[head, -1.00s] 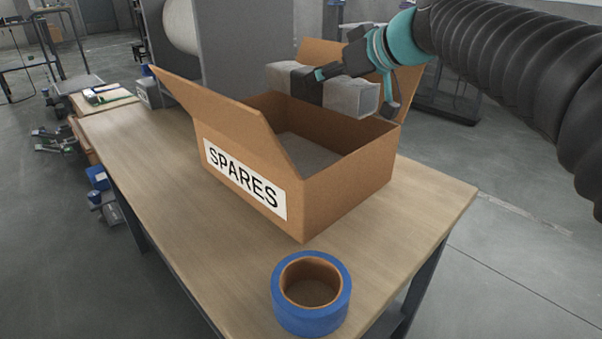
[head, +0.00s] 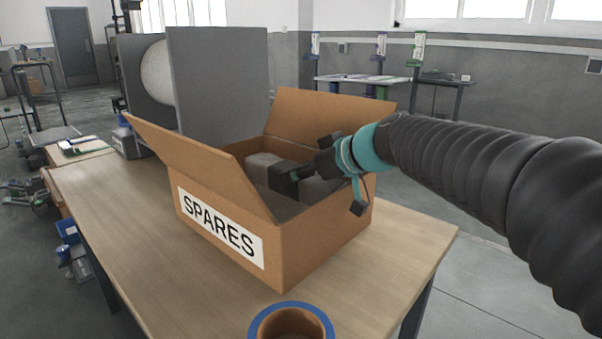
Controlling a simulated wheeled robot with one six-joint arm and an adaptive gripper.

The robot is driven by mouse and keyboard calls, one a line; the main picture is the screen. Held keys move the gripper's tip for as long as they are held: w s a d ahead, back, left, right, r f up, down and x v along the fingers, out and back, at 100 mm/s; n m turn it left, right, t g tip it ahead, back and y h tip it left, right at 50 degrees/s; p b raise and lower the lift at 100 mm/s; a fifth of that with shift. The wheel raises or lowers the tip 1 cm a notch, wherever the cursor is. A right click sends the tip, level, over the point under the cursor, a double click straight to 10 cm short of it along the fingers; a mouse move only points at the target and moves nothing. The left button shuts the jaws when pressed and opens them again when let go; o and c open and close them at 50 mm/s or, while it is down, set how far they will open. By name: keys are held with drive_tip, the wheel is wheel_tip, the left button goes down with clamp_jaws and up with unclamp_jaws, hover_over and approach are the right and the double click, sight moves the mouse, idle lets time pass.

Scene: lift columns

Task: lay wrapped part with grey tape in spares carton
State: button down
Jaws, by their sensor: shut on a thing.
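The spares carton (head: 318,238) stands open on the wooden table, its flaps spread and a white SPARES label on its front. My gripper (head: 291,177) is shut on the wrapped part (head: 318,191), a grey bundle with a dark band around its middle. The part is inside the carton's opening, below the level of the raised flaps. The gripper reaches in over the right wall. The front wall and left flap hide the part's underside, so I cannot tell whether it touches the carton's bottom.
A blue tape roll (head: 292,322) sits at the table's front edge, partly out of view. A grey panel stand (head: 218,85) with a white roll rises behind the carton. The wooden table (head: 150,235) is bare left of the carton.

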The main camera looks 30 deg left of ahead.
drive_tip(key=shift+r, duration=0.1)
drive_tip(key=shift+f+b, duration=0.3)
drive_tip(key=shift+b, duration=0.1)
drive_tip(key=shift+f+b, duration=0.3)
drive_tip(key=shift+b, duration=0.05)
drive_tip(key=shift+c, duration=1.1)
unclamp_jaws()
drive_tip(key=shift+r+p, duration=0.5)
drive_tip(key=shift+p, duration=0.15)
drive_tip(key=v, duration=1.2)
